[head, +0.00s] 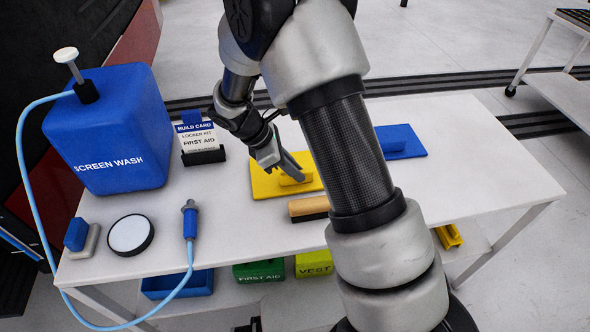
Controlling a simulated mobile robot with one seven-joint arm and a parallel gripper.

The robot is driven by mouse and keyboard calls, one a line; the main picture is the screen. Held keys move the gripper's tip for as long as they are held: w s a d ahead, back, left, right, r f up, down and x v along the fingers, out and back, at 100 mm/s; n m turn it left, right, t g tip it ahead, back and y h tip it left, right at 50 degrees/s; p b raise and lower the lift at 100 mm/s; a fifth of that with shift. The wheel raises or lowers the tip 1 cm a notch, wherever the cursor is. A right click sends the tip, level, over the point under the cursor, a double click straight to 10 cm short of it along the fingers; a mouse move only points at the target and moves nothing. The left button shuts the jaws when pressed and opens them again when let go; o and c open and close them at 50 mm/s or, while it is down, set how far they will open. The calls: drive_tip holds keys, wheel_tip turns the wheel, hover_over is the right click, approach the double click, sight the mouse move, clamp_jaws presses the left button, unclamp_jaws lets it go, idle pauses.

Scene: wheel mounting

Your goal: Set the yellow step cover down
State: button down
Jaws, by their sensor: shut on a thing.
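The yellow step cover (268,187) is a flat plate with a raised grip block on top. It lies at or just over the white table's surface, near the middle; I cannot tell if it touches. My gripper (292,173) is above the cover, shut on its raised block. My arm hides the cover's right end.
The white table (463,172) also holds a blue plate (399,141), a wooden-handled tool (308,207), a build card stand (200,140), a screen wash tank (108,130), a blue nozzle (190,220) and a round puck (130,234). The table's right end is clear.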

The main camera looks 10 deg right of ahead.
drive_tip(key=shift+f, duration=0.15)
drive_tip(key=c, duration=1.8)
unclamp_jaws()
drive_tip(key=shift+o, duration=0.2)
